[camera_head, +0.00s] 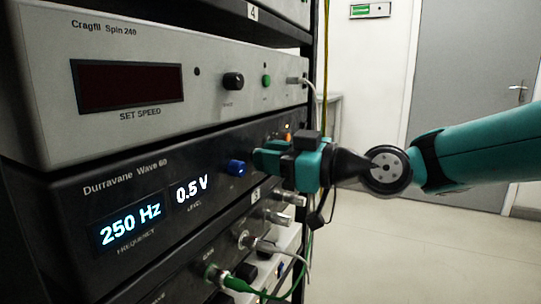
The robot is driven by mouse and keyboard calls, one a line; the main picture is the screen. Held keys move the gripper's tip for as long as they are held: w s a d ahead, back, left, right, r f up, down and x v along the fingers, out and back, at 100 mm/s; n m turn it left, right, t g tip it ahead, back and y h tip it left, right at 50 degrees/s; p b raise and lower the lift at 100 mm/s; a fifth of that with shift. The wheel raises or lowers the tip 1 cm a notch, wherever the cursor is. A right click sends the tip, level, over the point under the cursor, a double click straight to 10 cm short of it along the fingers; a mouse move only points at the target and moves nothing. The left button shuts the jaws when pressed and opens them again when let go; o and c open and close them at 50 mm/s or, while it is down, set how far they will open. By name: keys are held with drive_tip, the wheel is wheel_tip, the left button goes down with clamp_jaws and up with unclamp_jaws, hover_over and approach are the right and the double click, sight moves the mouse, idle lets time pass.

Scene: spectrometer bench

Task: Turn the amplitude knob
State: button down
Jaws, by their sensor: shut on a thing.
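The dark Durravane Wave 60 unit (120,205) sits in the rack, with lit displays reading 250 Hz for frequency and 0.5 V for level. A blue knob (237,168) stands out from its front, just left of my gripper and outside the fingers. My gripper (268,158) comes from the right, its teal fingers at the panel right of the blue knob. It is shut on a knob there, which I take as the amplitude knob; the fingers hide it and its label. An orange light (288,137) glows just above the gripper.
Above is the grey Cragfil Spin 240 unit (215,100) with a black knob (233,81) and a green button (266,81). Below are connectors with a green cable (245,286) and a grey one. A yellow cable (325,60) hangs at the rack's edge. Open floor lies right.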

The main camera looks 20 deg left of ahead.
drive_tip(key=m+p, duration=0.7)
drive_tip(key=m, duration=0.4)
drive_tip(key=shift+w, duration=0.1)
idle(0.5)
drive_tip(key=c, duration=1)
unclamp_jaws()
drive_tip(key=shift+o, duration=0.2)
